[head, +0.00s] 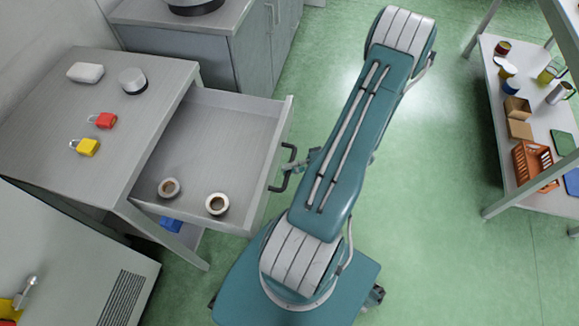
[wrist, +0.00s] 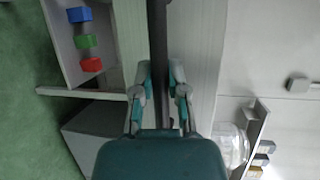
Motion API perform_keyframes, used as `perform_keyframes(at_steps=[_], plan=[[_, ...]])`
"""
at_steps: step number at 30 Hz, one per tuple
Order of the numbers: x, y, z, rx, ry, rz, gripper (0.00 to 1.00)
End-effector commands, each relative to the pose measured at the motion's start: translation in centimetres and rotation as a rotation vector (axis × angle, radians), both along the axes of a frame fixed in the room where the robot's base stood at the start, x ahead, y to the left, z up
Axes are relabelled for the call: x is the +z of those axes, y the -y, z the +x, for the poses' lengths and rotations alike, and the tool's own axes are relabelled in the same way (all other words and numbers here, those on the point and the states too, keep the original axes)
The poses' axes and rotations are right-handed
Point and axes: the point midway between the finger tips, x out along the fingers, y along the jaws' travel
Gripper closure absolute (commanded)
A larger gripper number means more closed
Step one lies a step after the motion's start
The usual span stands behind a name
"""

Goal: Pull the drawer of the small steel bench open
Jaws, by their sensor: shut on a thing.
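The small steel bench (head: 60,135) stands at the left in the head view. Its drawer (head: 225,125) is pulled well out to the right, with its inside in plain sight. Two tape rolls (head: 169,187) (head: 217,203) lie in it. A dark bar handle (head: 284,181) is on the drawer front. My gripper (head: 294,167) is at the handle, partly hidden by my arm. In the wrist view my gripper (wrist: 160,82) has a finger on each side of the dark handle bar (wrist: 157,40) and is shut on it, before the pale drawer front (wrist: 200,45).
The bench top bears a white block (head: 85,72), a round dark-sided thing (head: 132,80), a red padlock (head: 104,120) and a yellow padlock (head: 85,147). A grey cabinet (head: 185,40) stands behind. A loaded shelf (head: 500,170) is at the right. Green floor between is clear.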

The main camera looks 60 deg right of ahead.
Motion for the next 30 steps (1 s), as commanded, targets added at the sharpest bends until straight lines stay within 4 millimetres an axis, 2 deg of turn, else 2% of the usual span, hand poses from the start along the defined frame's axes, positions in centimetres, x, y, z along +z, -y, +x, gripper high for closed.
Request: perform_keyframes(at_steps=[2, 3, 4, 5, 15, 19, 30], plan=[[-0.3, -0.3, -0.1, 0.006, -0.007, 0.002, 1.0], [-0.3, -0.3, -0.1, 0.006, -0.007, 0.002, 0.68], [-0.3, -0.3, -0.1, 0.006, -0.007, 0.002, 0.55], [-0.3, -0.3, -0.1, 0.005, -0.007, 0.001, 0.46], [-0.2, 0.1, -0.1, 0.002, -0.004, 0.001, 0.46], [0.0, 0.8, -0.6, -0.002, -0.003, -0.002, 0.46], [1.2, 5.6, -6.0, -0.003, -0.004, -0.003, 0.46]])
